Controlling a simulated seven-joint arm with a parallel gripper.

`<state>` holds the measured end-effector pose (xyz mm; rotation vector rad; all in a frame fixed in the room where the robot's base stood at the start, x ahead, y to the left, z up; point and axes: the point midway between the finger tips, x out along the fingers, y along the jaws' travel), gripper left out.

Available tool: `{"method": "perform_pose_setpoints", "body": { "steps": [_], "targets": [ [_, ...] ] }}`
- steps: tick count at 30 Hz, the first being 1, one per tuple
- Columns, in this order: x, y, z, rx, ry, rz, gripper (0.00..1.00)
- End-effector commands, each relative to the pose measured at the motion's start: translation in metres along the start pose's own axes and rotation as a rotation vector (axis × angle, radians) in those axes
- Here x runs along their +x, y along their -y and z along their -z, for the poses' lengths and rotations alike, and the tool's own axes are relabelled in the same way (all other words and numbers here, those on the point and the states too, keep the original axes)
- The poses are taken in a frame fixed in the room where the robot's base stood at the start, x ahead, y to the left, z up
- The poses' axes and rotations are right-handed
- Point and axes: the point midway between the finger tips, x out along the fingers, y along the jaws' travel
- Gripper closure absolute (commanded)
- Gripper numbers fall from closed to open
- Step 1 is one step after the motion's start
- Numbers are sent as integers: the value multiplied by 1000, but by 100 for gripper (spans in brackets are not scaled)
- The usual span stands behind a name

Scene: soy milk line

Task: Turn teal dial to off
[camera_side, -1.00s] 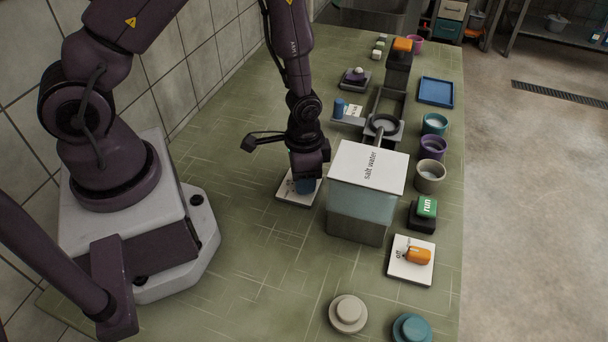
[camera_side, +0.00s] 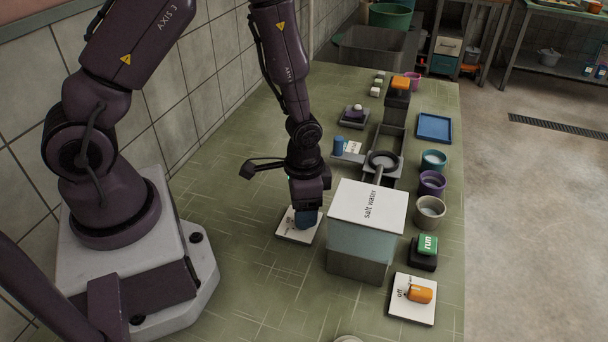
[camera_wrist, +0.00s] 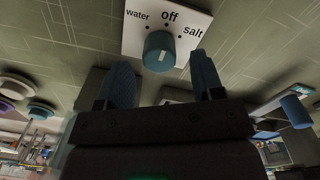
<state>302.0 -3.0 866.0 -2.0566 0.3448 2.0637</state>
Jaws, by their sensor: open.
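The teal dial (camera_wrist: 159,51) stands on a white plate (camera_wrist: 136,36) marked water, off and salt in the wrist view. Its small white mark appears to run roughly toward off, but its exact angle is hard to read. My gripper (camera_wrist: 160,62) is open, with one dark teal finger to each side of the dial and space between. It holds nothing. In the side view my gripper (camera_side: 309,207) is just above the dial's plate (camera_side: 286,226), left of the salt water box; there the blue parts of fingers and dial overlap and are hard to separate.
The salt water box (camera_side: 366,235) stands close on the right of my gripper. Beyond it are an orange dial (camera_side: 420,296) on a plate, a green run button (camera_side: 428,244) and several cups. The green table is clear to the front left.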

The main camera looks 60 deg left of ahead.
Motion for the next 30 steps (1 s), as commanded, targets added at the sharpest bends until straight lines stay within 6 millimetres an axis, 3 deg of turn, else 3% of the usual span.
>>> {"method": "perform_pose_setpoints", "body": {
  "steps": [9,15,30],
  "targets": [
    [-67,1,1,-2,-8,2,39],
    [-95,0,1,-1,-5,2,39],
    [-104,0,0,-8,1,-1,39]
  ]
}}
